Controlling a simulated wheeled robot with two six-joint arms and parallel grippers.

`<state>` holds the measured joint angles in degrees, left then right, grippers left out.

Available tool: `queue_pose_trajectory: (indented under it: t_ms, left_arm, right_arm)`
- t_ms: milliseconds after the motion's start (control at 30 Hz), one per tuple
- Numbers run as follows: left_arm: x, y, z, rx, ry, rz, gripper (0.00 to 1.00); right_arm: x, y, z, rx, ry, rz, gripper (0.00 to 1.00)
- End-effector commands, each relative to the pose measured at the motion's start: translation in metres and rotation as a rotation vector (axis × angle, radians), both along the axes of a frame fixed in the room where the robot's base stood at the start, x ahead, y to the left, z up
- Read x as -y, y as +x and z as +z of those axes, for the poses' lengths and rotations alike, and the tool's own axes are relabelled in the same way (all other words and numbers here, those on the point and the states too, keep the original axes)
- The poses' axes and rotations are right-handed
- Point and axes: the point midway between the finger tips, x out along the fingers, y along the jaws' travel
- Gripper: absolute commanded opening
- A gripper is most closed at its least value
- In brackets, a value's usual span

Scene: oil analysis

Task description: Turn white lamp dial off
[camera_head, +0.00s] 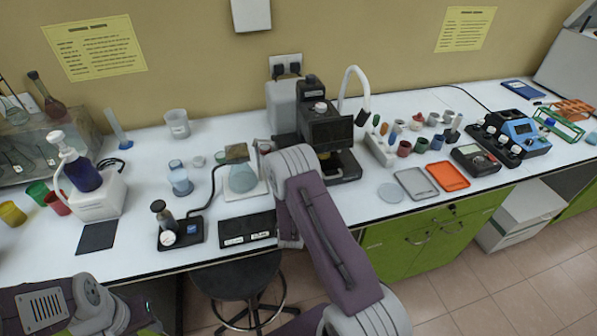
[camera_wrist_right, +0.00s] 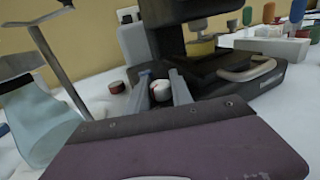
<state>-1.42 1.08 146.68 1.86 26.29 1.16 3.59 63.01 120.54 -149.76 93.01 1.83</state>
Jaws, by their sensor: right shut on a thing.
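In the right wrist view, a small round white dial (camera_wrist_right: 160,91) sits between the two grey fingers of my right gripper (camera_wrist_right: 159,84). The fingers are closed on its sides, low beside the black microscope-like device (camera_wrist_right: 235,76). In the head view this device (camera_head: 328,130) stands in the middle of the bench. My right arm covers the dial and the right gripper there. A white gooseneck lamp (camera_head: 352,76) rises behind the device. My left arm shows only in part at the lower left, with its gripper out of view.
A flask (camera_head: 243,178) on a stand is close left of my right arm; the flask (camera_wrist_right: 37,124) fills the left of the wrist view. A small dark-red jar (camera_wrist_right: 117,87) is near the fingers. Grey (camera_head: 412,184) and orange (camera_head: 447,177) trays lie to the right.

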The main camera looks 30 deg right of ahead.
Motion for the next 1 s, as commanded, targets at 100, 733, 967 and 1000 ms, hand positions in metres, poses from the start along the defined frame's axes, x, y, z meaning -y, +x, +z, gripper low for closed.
queue_pose_trajectory:
  t_ms: [100, 733, 967, 1000]
  left_arm:
    - [0.0000, 0.0000, -0.0011, 0.000, 0.000, 0.000, 0.36]
    - [0.0000, 0.0000, -0.0014, 0.000, 0.000, 0.000, 0.36]
    - [0.0000, -0.0001, -0.0014, 0.000, 0.000, 0.000, 0.36]
    - [0.0000, 0.0000, -0.0015, 0.000, 0.000, 0.000, 0.36]
  right_arm:
    - [0.0010, -0.0003, -0.0003, 0.000, 0.000, 0.037, 0.00]
    - [0.0003, 0.0005, 0.0008, 0.002, -0.002, 0.076, 0.36]
    - [0.0002, 0.0003, 0.0005, 0.001, -0.002, 0.076, 0.36]
    - [0.0002, 0.0002, 0.0004, 0.001, -0.002, 0.076, 0.36]
